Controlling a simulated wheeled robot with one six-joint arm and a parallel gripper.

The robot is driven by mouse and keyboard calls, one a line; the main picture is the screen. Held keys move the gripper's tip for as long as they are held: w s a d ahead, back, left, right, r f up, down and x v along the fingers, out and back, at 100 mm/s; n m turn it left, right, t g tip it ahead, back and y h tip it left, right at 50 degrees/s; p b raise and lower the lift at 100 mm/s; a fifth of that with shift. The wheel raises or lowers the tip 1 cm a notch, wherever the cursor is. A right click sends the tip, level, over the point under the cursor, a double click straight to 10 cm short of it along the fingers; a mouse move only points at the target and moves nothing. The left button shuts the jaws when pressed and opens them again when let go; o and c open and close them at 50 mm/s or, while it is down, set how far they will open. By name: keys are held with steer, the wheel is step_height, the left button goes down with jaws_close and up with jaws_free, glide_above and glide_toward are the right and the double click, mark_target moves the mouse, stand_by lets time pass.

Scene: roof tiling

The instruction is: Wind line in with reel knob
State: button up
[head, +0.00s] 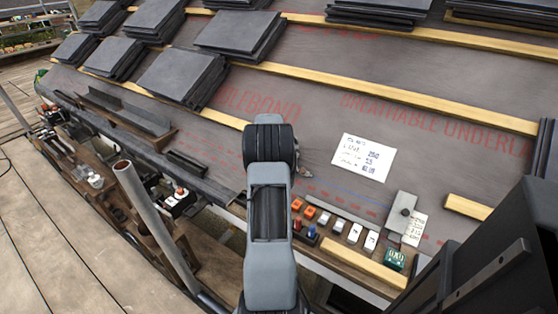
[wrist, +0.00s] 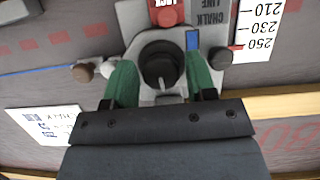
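In the wrist view the grey chalk line reel (wrist: 130,14) lies under my gripper (wrist: 162,80), with a red lock button (wrist: 167,14) and a blue patch beside it. A round black knob (wrist: 160,65) on its face sits between my two green fingers, one on each side. A little grey shows between the knob and the fingers, so the gripper looks open around it; touching cannot be made out clearly. A small brown knob (wrist: 86,72) sticks out at the left on a metal piece. In the head view my arm hides the gripper and most of the reel.
A white scale (wrist: 257,30) with a red pointer is beside the reel. A note sheet (head: 363,158) lies on the underlay. Slate stacks (head: 181,75) and wooden battens (head: 300,72) cover the roof. Coloured switches (head: 325,218) line the lower edge, near a metal post (head: 150,215).

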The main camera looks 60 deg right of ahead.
steer(key=shift+o, duration=1)
steer(key=p+v, duration=0.3)
steer(key=v, duration=1)
steer(key=shift+r, duration=0.4)
steer(key=shift+a, duration=0.1)
